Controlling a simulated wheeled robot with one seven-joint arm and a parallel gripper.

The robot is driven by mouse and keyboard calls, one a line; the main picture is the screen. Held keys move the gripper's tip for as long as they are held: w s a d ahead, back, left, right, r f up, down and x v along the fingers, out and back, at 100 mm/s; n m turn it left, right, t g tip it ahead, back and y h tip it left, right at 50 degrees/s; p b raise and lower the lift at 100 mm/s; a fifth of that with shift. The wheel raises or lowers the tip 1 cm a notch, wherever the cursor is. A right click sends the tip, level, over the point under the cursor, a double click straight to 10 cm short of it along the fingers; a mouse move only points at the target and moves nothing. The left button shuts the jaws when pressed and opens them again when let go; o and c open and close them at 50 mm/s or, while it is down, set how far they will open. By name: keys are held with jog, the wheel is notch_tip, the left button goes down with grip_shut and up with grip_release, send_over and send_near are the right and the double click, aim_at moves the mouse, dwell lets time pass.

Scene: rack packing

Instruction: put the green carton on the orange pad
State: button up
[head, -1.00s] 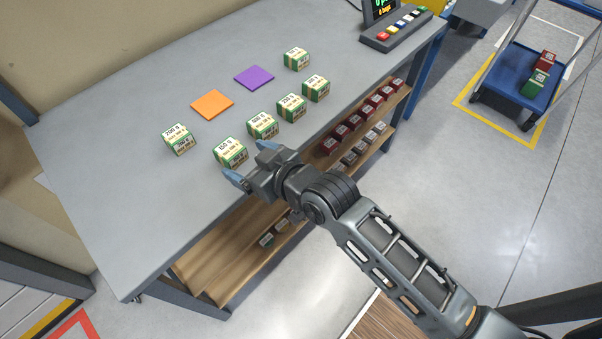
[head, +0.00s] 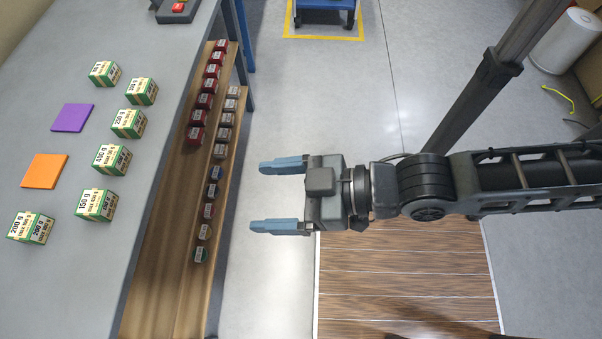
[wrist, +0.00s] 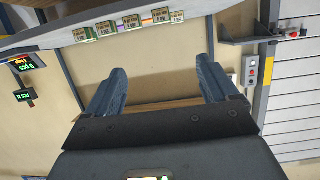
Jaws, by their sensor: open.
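The orange pad (head: 45,171) lies bare and flat on the grey table. Several green-and-white cartons with weight labels stand around it, among them a 200 g one (head: 31,227), a 150 g one (head: 96,204) and a 400 g one (head: 112,158). A small dark green carton (head: 200,254) sits at the near end of the shelf rows below the table edge. The frames do not settle which is meant. My gripper (head: 257,197) is open and empty, right of the shelves and apart from every carton. Its spread fingers also show in the wrist view (wrist: 160,68).
A purple pad (head: 73,117) lies behind the orange one. The wooden shelf (head: 160,290) under the table holds red cartons (head: 205,102) and a row of smaller mixed ones. A blue cart (head: 325,4) stands at the far end. The floor around my gripper is open.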

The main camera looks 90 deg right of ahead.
jog(key=s+r, duration=0.5)
jog(key=shift+d, duration=0.1)
